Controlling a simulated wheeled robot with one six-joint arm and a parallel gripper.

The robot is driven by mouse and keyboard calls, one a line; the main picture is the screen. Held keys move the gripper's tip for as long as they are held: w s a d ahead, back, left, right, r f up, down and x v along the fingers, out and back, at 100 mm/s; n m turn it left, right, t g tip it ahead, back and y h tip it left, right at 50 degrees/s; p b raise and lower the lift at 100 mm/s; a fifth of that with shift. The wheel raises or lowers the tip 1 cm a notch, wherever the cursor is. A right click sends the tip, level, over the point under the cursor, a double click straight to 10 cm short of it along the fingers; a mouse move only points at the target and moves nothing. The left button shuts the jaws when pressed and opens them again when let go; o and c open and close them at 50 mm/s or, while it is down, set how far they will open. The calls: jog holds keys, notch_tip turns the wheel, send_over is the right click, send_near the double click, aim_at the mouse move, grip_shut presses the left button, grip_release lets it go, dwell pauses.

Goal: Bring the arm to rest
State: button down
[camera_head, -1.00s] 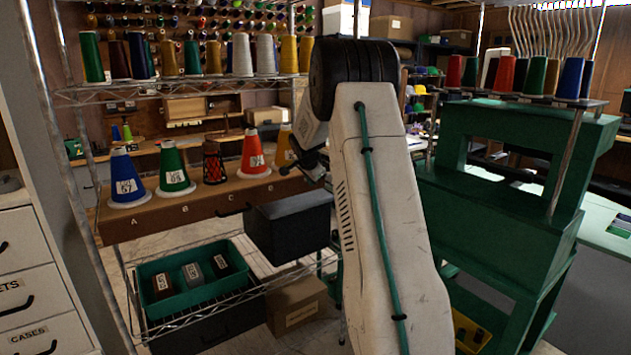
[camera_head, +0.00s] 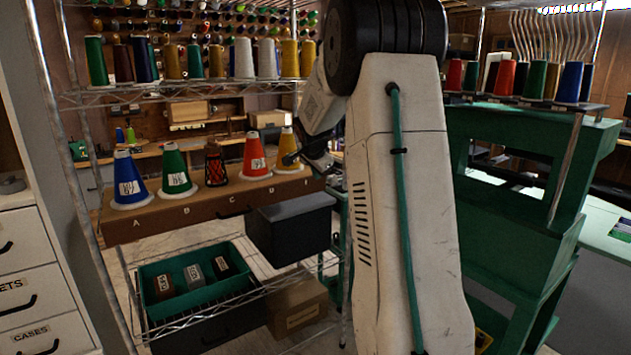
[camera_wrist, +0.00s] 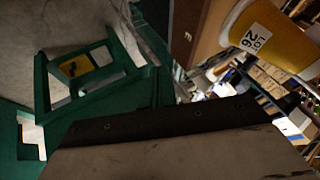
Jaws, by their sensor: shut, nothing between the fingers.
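My arm rises through the middle of the head view, and its white link hides much of what lies behind. My gripper (camera_head: 291,160) is small and dark there, beside the yellow cone (camera_head: 288,137) at the right end of the lettered shelf board (camera_head: 140,225). It is shut with nothing held. I cannot tell from this view whether it touches the cone. In the wrist view the yellow cone (camera_wrist: 268,38) shows large at the upper right, tilted in the picture, with a "LOT 26" label.
Red (camera_head: 255,155), green (camera_head: 175,168) and blue (camera_head: 128,178) cones and a dark red spool (camera_head: 214,165) share the board. A green stand (camera_head: 530,190) is close on the right.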

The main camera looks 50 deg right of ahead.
jog(key=shift+v, duration=0.75)
jog(key=s+a+f+n+g+y, duration=0.2)
jog(key=s+a+f+n, duration=0.2)
jog(key=s, duration=0.1)
jog(key=s+a+r+n+y, duration=0.1)
jog(key=s+a+n, duration=0.4)
jog(key=s+a, duration=0.4)
jog(key=s+a+r+n+y, duration=0.1)
jog(key=s+a+n, duration=0.4)
jog(key=s+a, duration=0.5)
jog(key=s+a+r+n+g+y, duration=0.1)
jog(key=s+a+n, duration=0.4)
jog(key=s+a, duration=0.5)
jog(key=a+y, duration=0.1)
jog(key=a, duration=0.8)
jog(key=shift+a+r+n, duration=0.3)
jog(key=shift+r, duration=0.05)
